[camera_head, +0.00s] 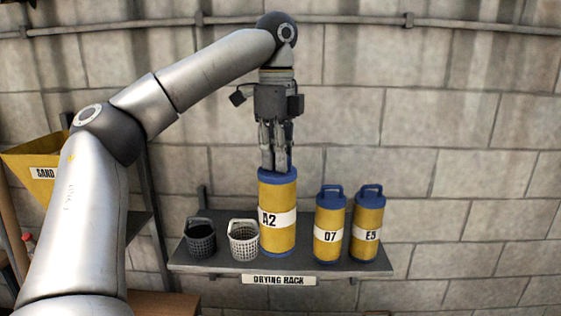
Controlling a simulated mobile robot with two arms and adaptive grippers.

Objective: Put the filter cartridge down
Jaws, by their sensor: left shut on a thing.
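A yellow filter cartridge labelled A2 (277,238) with blue end caps is upright at the drying rack (330,265). My left gripper (275,168) points straight down over it and is shut on its top; the fingers hide the handle. The cartridge's base appears at the level of the shelf, but I cannot tell whether it touches. My right gripper is not in view.
Cartridges 07 (328,245) and E9 (367,245) stand upright to the right of A2. A white basket (243,245) and a dark basket (201,240) stand to its left. A yellow sand bin (35,160) is at the far left. The shelf's right end is narrow.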

